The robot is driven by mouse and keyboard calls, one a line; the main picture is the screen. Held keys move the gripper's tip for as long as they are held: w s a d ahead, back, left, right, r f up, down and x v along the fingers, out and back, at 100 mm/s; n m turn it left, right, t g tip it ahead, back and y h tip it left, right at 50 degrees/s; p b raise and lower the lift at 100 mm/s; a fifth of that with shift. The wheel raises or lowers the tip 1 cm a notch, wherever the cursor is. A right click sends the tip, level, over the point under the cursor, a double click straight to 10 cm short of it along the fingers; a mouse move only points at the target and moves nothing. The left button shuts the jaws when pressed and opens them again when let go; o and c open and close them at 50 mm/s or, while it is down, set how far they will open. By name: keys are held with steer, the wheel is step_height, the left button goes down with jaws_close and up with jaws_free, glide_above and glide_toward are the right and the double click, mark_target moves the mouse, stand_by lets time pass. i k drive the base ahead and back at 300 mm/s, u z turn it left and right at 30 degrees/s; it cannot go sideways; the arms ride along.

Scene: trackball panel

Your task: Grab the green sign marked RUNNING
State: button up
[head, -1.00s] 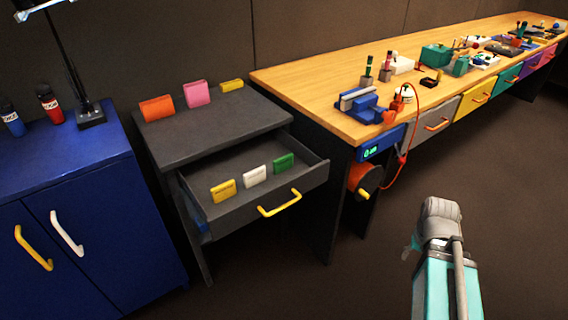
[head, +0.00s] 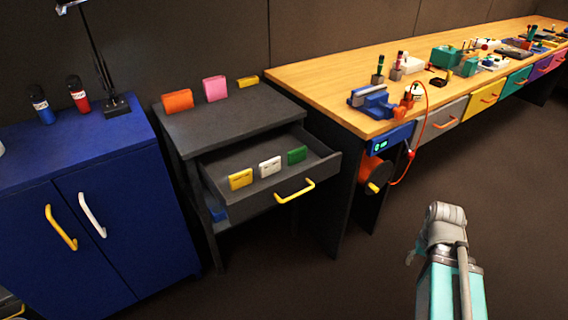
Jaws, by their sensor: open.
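A small green sign (head: 297,155) stands upright in the open drawer (head: 290,199) of the dark grey cabinet. It is the rightmost of a row of three, beside a white sign (head: 270,166) and a yellow sign (head: 240,179). The lettering on the signs is too small to read. Part of my arm, teal with a grey joint, rises at the lower right, well apart from the drawer. My gripper cannot be made out; the arm appears to hide it.
Orange (head: 177,101), pink (head: 215,88) and yellow (head: 247,82) signs stand on the cabinet top (head: 230,125). A blue cupboard (head: 90,200) is at left. A long wooden workbench (head: 330,85) with tools stands at right. The floor in front (head: 320,285) is clear.

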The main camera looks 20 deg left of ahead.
mark_target(295, 156)
steer(key=k, duration=0.85)
steer(key=u, duration=1.15)
steer(key=i, duration=0.55)
steer(key=u, duration=0.05)
